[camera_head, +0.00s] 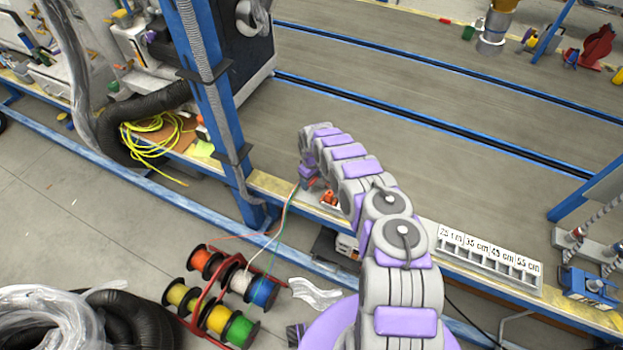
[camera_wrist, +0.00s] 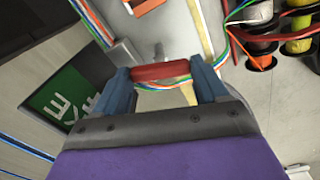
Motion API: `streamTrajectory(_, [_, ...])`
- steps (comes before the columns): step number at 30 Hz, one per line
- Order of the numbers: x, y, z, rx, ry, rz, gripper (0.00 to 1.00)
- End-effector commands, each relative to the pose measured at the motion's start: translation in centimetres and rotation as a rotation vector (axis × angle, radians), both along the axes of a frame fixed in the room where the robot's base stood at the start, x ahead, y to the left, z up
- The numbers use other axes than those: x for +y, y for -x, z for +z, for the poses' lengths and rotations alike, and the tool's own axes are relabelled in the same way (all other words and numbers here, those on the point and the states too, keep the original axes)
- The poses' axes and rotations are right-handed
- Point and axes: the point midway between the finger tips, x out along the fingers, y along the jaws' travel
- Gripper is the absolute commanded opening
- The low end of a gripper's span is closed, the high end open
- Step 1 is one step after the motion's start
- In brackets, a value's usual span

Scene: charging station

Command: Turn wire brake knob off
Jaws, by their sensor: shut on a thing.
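A red bar-shaped knob (camera_wrist: 160,72) sits between the two blue-grey fingers of my gripper (camera_wrist: 161,76) in the wrist view. A finger touches each end, and the gripper is shut on it. A grey metal stem shows just beyond the knob. Coloured wires (camera_wrist: 238,48) run close by the fingers. In the head view my gripper (camera_head: 309,183) is at the bench edge, beside a small orange-red part (camera_head: 328,197). The knob itself is hidden or too small to make out there.
A red rack with several wire spools (camera_head: 229,283) stands on the floor at lower left. A blue post (camera_head: 218,110) rises left of my arm. A labelled length tray (camera_head: 488,258) lies to the right. A green sign (camera_wrist: 72,97) shows in the wrist view.

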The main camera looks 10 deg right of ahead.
Motion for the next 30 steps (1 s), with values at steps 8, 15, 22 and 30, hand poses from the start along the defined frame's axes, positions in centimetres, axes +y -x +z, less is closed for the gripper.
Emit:
streamTrajectory(8, [-0.07,-0.02,-0.03,-0.001,-0.001,0.187,0.42])
streamTrajectory(15, [-0.01,-0.04,0.00,-0.001,-0.001,0.281,0.42])
streamTrajectory(22, [0.01,-0.05,0.01,-0.002,-0.001,0.313,0.42])
streamTrajectory(30, [0.00,-0.06,0.02,-0.002,-0.001,0.317,0.42])
